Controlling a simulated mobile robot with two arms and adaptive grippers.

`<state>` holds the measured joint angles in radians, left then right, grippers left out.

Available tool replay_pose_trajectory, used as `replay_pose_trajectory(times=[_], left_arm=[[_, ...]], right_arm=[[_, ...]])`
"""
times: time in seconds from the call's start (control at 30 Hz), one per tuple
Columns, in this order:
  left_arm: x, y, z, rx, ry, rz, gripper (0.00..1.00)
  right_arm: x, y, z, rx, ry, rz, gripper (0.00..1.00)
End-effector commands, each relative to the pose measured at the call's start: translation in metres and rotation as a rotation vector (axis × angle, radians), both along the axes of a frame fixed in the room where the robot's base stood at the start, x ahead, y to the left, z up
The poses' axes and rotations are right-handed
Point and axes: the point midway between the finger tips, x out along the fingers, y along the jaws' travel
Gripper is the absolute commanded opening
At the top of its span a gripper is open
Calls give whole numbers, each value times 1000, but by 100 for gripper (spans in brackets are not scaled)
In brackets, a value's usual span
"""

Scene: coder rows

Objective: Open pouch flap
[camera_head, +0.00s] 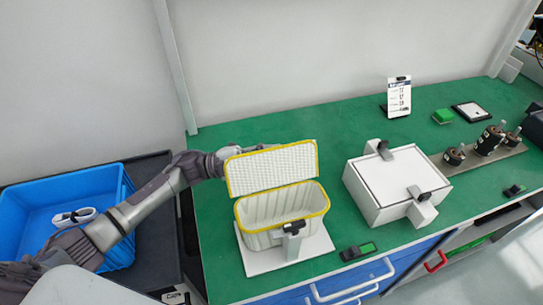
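The pouch (262,238) is a cream, ribbed container with a yellow rim, on a white base plate (318,247) on the green table. Its flap (272,170), pale with yellow edging, stands raised at the back, and the inside shows. A grey and black clip (291,240) is at the pouch's front. My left arm reaches in from the left, and my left gripper (240,151) is at the flap's upper left, partly behind it. Its fingertips are mostly hidden, so whether they touch the flap is unclear. My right gripper is out of view.
A white box (385,184) with clamps stands right of the pouch. A blue bin (25,205) is at left. Black cylinders (488,140) and a sign (398,97) stand farther right.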

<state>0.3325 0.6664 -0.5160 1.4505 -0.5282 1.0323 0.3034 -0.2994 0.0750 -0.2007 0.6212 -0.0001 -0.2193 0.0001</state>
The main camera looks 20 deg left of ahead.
Motion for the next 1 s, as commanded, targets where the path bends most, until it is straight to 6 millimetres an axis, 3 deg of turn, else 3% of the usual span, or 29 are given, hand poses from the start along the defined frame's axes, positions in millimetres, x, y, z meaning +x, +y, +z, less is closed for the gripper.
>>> replay_pose_trajectory(times=[0.03, 0.2, 0.57, 0.8, 1.0], left_arm=[[0, 0, 0, 0, 0, 0, 26], [0, 0, 0, 0, 0, 0, 0], [0, 1, 1, 1, -3, 1, 0], [-8, -5, 11, 113, -171, -1, 0], [-8, -5, 12, 122, -186, 2, 0]], right_arm=[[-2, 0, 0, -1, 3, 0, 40], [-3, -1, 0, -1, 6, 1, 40], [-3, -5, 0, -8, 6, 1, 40], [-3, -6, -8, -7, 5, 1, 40], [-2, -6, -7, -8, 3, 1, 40]])
